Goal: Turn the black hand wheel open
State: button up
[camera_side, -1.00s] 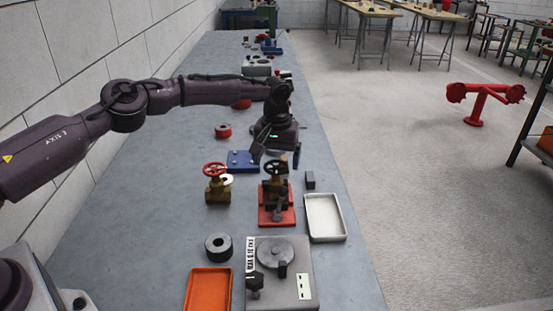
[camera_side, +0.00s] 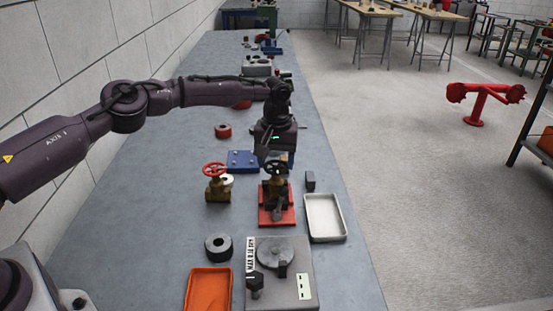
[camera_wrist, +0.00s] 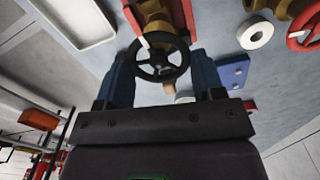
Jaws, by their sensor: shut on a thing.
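The black hand wheel (camera_side: 275,168) tops a brass valve (camera_side: 275,190) that stands upright on a red base (camera_side: 264,216) on the bench. In the wrist view the black hand wheel (camera_wrist: 159,73) sits between the two blue fingers of my gripper (camera_wrist: 160,68). My gripper (camera_side: 274,160) comes down from above and behind the wheel in the side view. It is shut on the wheel's rim, with one finger at each side. The fingertips are partly hidden in the side view.
A second brass valve with a red wheel (camera_side: 214,169) stands close to the left. A white tray (camera_side: 343,230) lies to the right, beside a small dark block (camera_side: 310,180). A blue plate (camera_side: 243,153) lies behind. A grey plate (camera_side: 305,262) and an orange tray (camera_side: 229,302) are in front.

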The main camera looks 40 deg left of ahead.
jog(key=n, duration=0.7)
jog(key=shift+s, duration=0.15)
jog(key=n, duration=0.6)
jog(key=shift+s, duration=0.15)
jog(key=n, duration=0.6)
jog(key=shift+s+n, duration=0.15)
jog(key=shift+n, duration=0.25)
jog(key=n, duration=0.6)
jog(key=shift+d, duration=0.15)
jog(key=n, duration=0.6)
jog(key=shift+d+n, duration=0.15)
jog(key=shift+n, duration=0.15)
jog(key=n, duration=0.6)
jog(key=shift+d, duration=0.15)
jog(key=n, duration=0.6)
jog(key=shift+n, duration=0.3)
jog(key=n, duration=0.6)
jog(key=shift+w+n, duration=0.3)
